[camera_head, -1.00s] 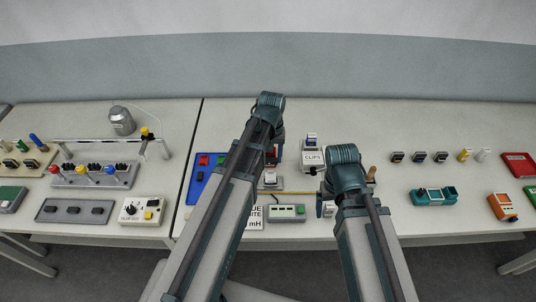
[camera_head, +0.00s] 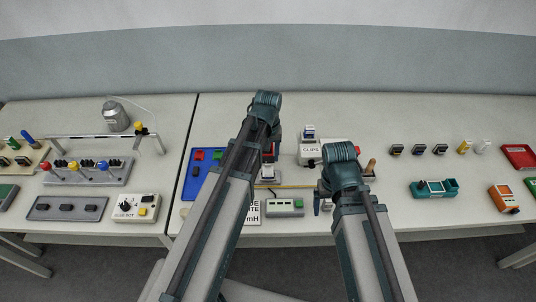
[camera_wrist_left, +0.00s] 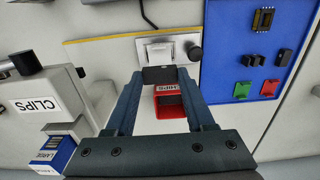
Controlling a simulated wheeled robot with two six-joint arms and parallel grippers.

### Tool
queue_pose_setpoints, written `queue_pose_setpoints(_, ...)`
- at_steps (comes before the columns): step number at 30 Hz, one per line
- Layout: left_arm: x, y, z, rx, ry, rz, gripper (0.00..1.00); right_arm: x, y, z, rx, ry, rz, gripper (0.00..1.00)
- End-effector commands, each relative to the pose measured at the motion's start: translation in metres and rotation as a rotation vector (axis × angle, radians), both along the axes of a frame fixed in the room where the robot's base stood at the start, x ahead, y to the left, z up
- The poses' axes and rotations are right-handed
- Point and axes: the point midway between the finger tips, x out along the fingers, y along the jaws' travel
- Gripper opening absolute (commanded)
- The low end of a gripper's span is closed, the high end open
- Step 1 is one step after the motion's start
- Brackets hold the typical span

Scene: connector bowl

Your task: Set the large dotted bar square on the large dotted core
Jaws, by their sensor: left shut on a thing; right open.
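My left gripper (camera_wrist_left: 158,78) is shut on a dark grey block (camera_wrist_left: 158,74), which spans its fingertips in the left wrist view. I take the block for the large dotted bar, but no dots can be made out. Its tips are over the near side of a white stand (camera_wrist_left: 154,50) with a pale square on top; whether they touch cannot be told. The stand also shows in the head view (camera_head: 268,173) just below the left gripper (camera_head: 268,154). I cannot clearly identify the core. My right gripper (camera_head: 322,201) is open, mostly hidden by its own arm.
A blue tray (camera_wrist_left: 226,62) holds dark parts and green and red blocks. A red bin (camera_wrist_left: 170,106) lies under the left gripper. The CLIPS box (camera_head: 313,149) stands right of the left gripper. A grey-green meter (camera_head: 284,207) is at the front.

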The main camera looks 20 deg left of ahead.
Motion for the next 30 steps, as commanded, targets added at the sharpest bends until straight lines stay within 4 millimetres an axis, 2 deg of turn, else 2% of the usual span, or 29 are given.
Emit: queue_pose_setpoints(30, 0.0, 0.0, -0.051, 0.0, 0.0, 0.0, 0.0, 0.0, 0.0, -0.051, 0.0, 0.0, -0.001, 0.89)
